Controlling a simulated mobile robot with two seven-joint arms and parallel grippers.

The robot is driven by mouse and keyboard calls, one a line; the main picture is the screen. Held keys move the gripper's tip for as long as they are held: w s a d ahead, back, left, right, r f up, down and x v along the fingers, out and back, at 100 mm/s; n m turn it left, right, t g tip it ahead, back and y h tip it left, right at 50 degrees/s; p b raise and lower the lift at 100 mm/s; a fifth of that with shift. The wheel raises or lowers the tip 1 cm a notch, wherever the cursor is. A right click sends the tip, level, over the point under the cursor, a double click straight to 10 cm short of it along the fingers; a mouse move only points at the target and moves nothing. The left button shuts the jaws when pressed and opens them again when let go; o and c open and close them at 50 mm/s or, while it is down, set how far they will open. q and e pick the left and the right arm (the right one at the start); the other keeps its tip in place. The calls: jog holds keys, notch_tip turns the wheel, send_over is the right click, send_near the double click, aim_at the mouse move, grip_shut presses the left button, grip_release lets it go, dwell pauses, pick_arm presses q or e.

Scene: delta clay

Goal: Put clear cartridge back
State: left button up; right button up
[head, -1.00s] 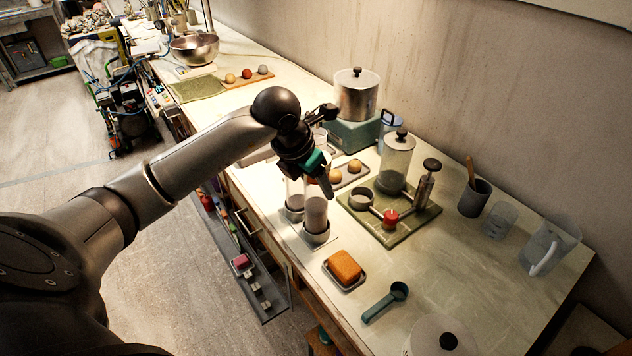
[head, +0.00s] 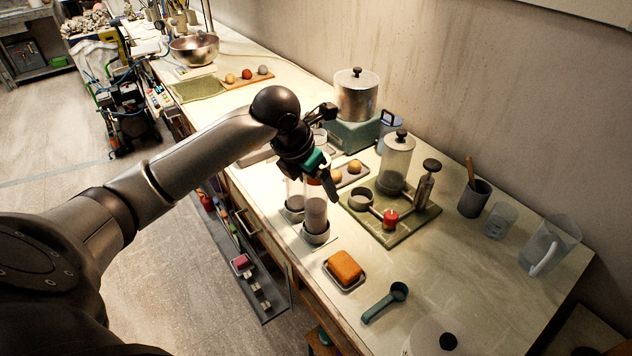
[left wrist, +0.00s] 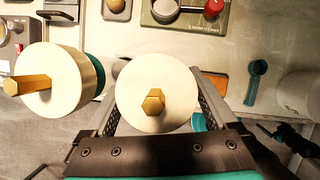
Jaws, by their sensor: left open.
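Two clear cartridges with grey contents stand upright in small cups near the counter's front edge. The nearer one (head: 315,213) is under my left gripper (head: 327,186); the other (head: 294,195) is just behind it, partly hidden. In the left wrist view, a round cream cap with a brass hex knob (left wrist: 155,95) lies between the fingers of my left gripper (left wrist: 156,108). The fingers are open on both sides of it; I cannot tell whether they touch it. A second cream cap (left wrist: 55,80) with a teal ring is to the left. A dark shape, perhaps my right gripper (left wrist: 285,135), shows at lower right.
An orange block in a dish (head: 344,268) and a teal scoop (head: 385,302) lie to the right. A green board (head: 400,225) with a tamper and a lidded glass jar (head: 396,162) stands behind. An open drawer (head: 262,290) juts out below the counter front.

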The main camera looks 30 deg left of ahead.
pick_arm(q)
jog(key=v, duration=1.2)
jog(key=shift+w, duration=0.15)
